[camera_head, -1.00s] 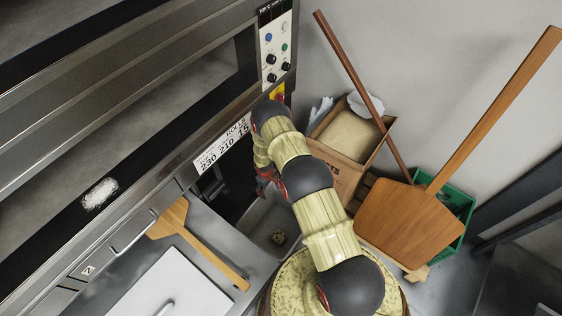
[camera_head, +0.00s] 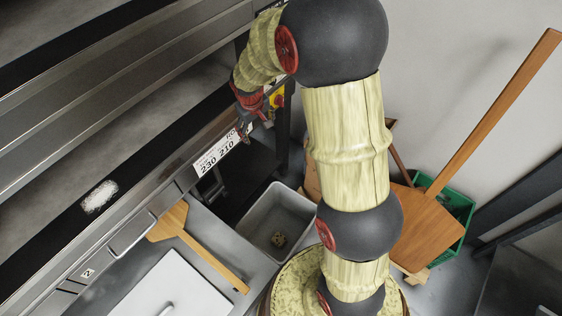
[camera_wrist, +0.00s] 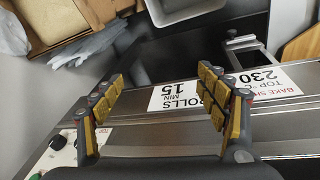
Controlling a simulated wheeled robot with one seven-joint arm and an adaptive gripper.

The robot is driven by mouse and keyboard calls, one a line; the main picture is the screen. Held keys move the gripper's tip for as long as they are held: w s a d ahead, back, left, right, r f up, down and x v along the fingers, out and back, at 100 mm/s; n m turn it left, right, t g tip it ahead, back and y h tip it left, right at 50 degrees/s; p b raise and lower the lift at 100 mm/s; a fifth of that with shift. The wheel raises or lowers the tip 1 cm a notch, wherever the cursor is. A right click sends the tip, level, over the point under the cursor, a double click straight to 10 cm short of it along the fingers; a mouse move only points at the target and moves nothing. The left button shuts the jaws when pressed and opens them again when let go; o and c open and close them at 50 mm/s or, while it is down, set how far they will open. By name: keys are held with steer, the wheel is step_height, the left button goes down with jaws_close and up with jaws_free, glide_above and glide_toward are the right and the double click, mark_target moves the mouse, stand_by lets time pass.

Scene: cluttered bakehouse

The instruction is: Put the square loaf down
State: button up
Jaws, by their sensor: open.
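My gripper (camera_head: 258,122) is raised in front of the oven's lower edge, by the baking label. In the wrist view its two yellow-padded fingers (camera_wrist: 160,88) stand wide apart with nothing between them. A small brown, speckled lump (camera_head: 278,239) lies on the bottom of a grey tub (camera_head: 250,225), below and apart from my gripper. I cannot tell whether that lump is the square loaf. No other loaf is plainly visible. The tub's rim also shows at the top of the wrist view (camera_wrist: 190,17).
The steel oven (camera_head: 130,90) fills the left, with a white label (camera_head: 220,152) on its front. A wooden peel (camera_head: 172,222) lies on the steel counter. A large peel (camera_head: 425,225) leans by a green crate (camera_head: 455,205). A cardboard box (camera_wrist: 60,20) stands near the wall.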

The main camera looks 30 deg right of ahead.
steer(key=s+a+r+m+t, duration=0.15)
steer(key=s+a+r, duration=0.25)
steer(key=s+r, duration=1.15)
steer(key=s+a+r+t+y, duration=0.1)
steer(key=s+a+r, duration=0.1)
steer(key=s, duration=0.5)
steer(key=s+a+r, duration=0.2)
steer(key=s+r, duration=0.2)
steer(key=s, duration=0.2)
steer(key=shift+s+t+y, duration=0.35)
steer(key=shift+y, duration=0.05)
